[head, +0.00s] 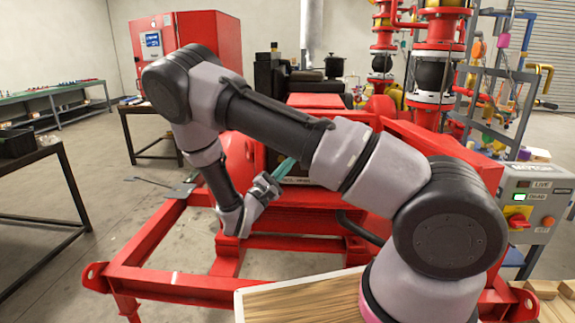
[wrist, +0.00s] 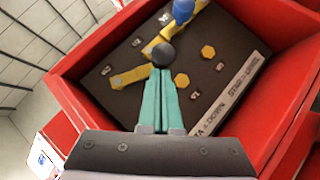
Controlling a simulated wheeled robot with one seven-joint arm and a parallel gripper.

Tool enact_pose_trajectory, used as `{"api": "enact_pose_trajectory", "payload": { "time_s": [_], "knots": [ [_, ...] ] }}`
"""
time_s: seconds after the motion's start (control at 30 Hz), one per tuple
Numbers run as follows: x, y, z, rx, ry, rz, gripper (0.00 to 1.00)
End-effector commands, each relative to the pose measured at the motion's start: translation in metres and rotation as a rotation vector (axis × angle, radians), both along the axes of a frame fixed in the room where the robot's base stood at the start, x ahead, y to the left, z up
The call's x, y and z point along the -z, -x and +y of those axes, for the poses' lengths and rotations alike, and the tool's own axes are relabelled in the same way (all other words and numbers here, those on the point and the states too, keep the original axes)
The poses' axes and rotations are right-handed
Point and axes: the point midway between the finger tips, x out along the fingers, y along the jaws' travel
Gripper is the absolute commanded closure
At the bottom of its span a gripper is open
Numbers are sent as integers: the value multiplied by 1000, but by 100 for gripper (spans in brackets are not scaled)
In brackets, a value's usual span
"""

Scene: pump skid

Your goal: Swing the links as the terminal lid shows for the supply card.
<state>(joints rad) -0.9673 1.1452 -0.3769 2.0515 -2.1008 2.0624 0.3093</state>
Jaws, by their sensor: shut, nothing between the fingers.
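The open red terminal box (wrist: 273,95) fills the wrist view, with a dark board (wrist: 140,100) inside. One brass link (wrist: 130,77) lies on the board's left part. A second brass link (wrist: 155,46) runs towards a blue knob (wrist: 183,10) at the top. A black ball knob (wrist: 163,54) stands just beyond my fingertips; I cannot tell whether they touch, or which link bears it. Two bare brass hexagonal studs (wrist: 208,52) show to the right. My gripper (wrist: 160,72) is shut and empty, its teal fingers also visible in the head view (head: 284,168). My arm hides most of the box there.
A control box (head: 535,205) at the right has a green lamp lit by DEAD. The red skid frame (head: 165,285) surrounds the work area. A wooden board (head: 300,302) lies in front.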

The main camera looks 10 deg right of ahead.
Motion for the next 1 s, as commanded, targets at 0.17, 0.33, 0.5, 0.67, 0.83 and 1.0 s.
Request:
{"api": "enact_pose_trajectory", "payload": {
  "time_s": [0.17,0.33,0.5,0.67,0.83,1.0],
  "knots": [
    [-3,3,-5,-2,103,31,100],
    [-8,5,-11,-1,220,70,100],
    [-13,6,-16,1,318,101,100],
    [-16,7,-19,1,382,122,100],
    [-18,7,-20,1,417,135,100],
    [-19,7,-21,1,427,138,100]
  ]
}}
